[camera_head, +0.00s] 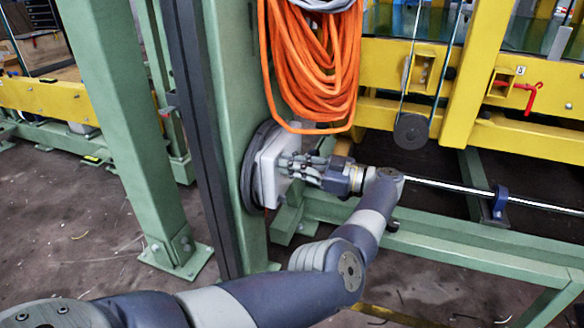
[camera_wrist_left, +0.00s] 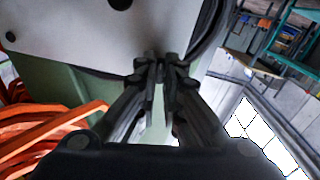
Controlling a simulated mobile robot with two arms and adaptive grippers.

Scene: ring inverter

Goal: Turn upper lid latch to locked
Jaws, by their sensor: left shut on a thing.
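A pale grey box with a flat lid (camera_head: 266,178) is fixed to the green post, with dark coiled cable behind it. My left gripper (camera_head: 284,165) reaches the box's right side, and its fingers hide part of that face. In the left wrist view the lid (camera_wrist_left: 85,30) fills the upper left as a grey plate. There my left gripper's fingertips (camera_wrist_left: 158,68) are shut together at the lid's lower edge, on a small part that they mostly hide. I cannot make out the upper latch itself or its position. My right gripper is not in view.
An orange cable bundle (camera_head: 312,60) hangs just above the box and shows at the wrist view's lower left. The green post (camera_head: 232,100) stands behind the box. Yellow beams (camera_head: 480,70) and a low green frame (camera_head: 430,245) lie to the right.

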